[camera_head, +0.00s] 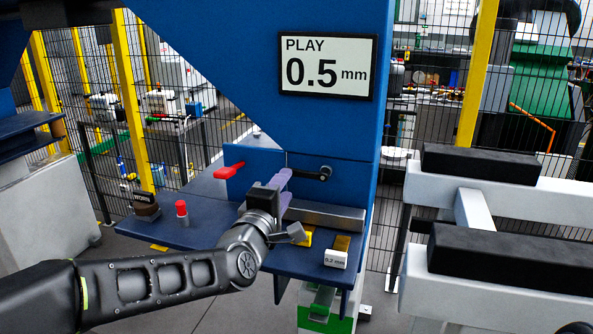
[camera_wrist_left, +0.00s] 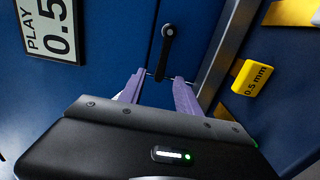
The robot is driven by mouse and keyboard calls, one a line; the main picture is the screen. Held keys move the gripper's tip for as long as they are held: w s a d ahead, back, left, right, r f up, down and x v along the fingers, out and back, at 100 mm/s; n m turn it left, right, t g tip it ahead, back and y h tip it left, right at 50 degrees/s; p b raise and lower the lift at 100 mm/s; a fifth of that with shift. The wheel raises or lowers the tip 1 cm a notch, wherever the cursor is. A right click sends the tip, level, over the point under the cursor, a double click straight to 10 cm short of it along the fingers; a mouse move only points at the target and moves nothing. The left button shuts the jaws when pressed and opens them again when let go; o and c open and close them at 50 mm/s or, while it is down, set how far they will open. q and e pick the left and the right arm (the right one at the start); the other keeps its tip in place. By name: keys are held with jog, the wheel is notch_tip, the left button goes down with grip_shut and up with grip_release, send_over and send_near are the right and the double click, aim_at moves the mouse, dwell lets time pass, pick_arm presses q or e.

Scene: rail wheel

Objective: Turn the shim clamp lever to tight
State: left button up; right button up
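A black lever (camera_head: 312,174) with a round end sits on the blue upright plate below the display; I take it for the clamp lever. It also shows in the left wrist view (camera_wrist_left: 165,50), its near end in line with the gap between my fingertips. My left gripper (camera_head: 283,178) is just left of the lever, its purple fingers apart. In the left wrist view the left gripper (camera_wrist_left: 157,78) is open with the fingertips either side of the lever's near end; contact cannot be told. No tight mark is readable. My right gripper is not in view.
The display (camera_head: 326,67) reads PLAY 0.5 mm. A red handle (camera_head: 229,170) and a red knob (camera_head: 181,208) are left of my gripper. A white 0.2 mm block (camera_head: 336,259) stands at the shelf's front; a yellow 0.5 mm block (camera_wrist_left: 252,78) shows in the wrist view.

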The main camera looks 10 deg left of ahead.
aim_at(294, 174)
pick_arm(q)
jog(key=w, duration=0.2)
jog(key=w+p, duration=0.1)
jog(key=w, duration=0.1)
jog(key=w+p, duration=0.1)
jog(key=w, duration=0.2)
jog(key=shift+d, duration=0.25)
jog(key=shift+w+p, duration=0.3)
jog(key=shift+w, duration=0.25)
jog(key=shift+f, duration=0.1)
grip_shut()
dwell(0.8)
